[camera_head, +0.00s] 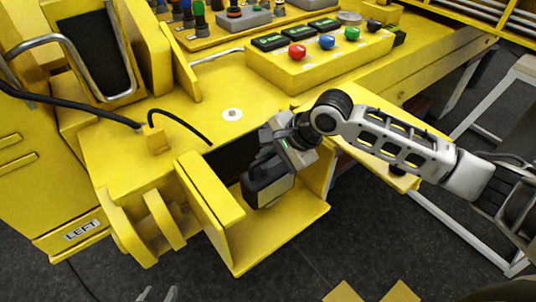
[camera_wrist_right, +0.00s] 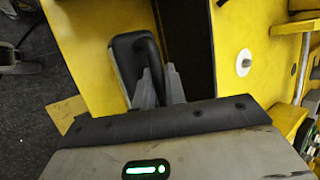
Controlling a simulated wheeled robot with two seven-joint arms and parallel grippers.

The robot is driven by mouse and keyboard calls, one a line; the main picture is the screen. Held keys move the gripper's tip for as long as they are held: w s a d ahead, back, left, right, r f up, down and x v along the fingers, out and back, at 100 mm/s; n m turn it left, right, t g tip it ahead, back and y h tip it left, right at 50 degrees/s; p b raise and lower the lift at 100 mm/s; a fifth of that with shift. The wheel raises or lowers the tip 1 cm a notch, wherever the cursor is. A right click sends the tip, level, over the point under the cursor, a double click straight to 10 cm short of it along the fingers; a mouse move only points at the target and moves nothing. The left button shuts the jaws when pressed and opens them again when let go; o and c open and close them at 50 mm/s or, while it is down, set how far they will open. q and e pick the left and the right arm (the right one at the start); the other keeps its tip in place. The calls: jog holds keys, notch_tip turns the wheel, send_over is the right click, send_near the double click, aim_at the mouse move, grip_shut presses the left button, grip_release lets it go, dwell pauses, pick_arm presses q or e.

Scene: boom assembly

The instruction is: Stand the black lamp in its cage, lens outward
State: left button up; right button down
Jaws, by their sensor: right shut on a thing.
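The black lamp (camera_head: 268,183) is in the yellow cage (camera_head: 215,195), between its side walls and above its floor plate. Whether it touches the floor plate I cannot tell. My right gripper (camera_head: 277,163) is shut on the lamp from the upper side. In the right wrist view the lamp (camera_wrist_right: 126,62) shows as a dark block with a grey edge, and the fingers (camera_wrist_right: 160,85) are at its near end. Which way the lens faces I cannot make out. My left gripper (camera_head: 158,293) shows only two grey fingertips at the bottom edge, apart and empty.
A black cable (camera_head: 180,122) curves over the yellow deck near a round white disc (camera_head: 232,114). A yellow box with coloured buttons (camera_head: 320,60) stands behind. A plate marked LEFT (camera_head: 82,230) is at the left. Dark floor lies open in front of the cage.

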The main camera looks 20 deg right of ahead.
pick_arm(q)
jog(key=shift+r, duration=0.1)
pick_arm(e)
jog(key=shift+f, duration=0.55)
dwell(0.4)
jog(key=c, duration=1.4)
grip_release()
jog(key=shift+o, duration=0.2)
jog(key=shift+f, duration=0.1)
jog(key=shift+s+f, duration=0.15)
jog(key=shift+f, duration=0.1)
jog(key=shift+s+d+r, duration=0.1)
pick_arm(q)
jog(key=shift+s+a+f, duration=0.1)
jog(key=shift+a+f, duration=0.1)
jog(key=shift+f, duration=0.35)
jog(key=shift+s+a+f, duration=0.1)
jog(key=shift+a+f, duration=0.05)
jog(key=shift+f, duration=0.35)
pick_arm(e)
jog(key=v, duration=1.6)
jog(key=shift+w+a+r, duration=0.2)
jog(key=shift+w+r, duration=0.05)
jog(key=shift+w, duration=0.1)
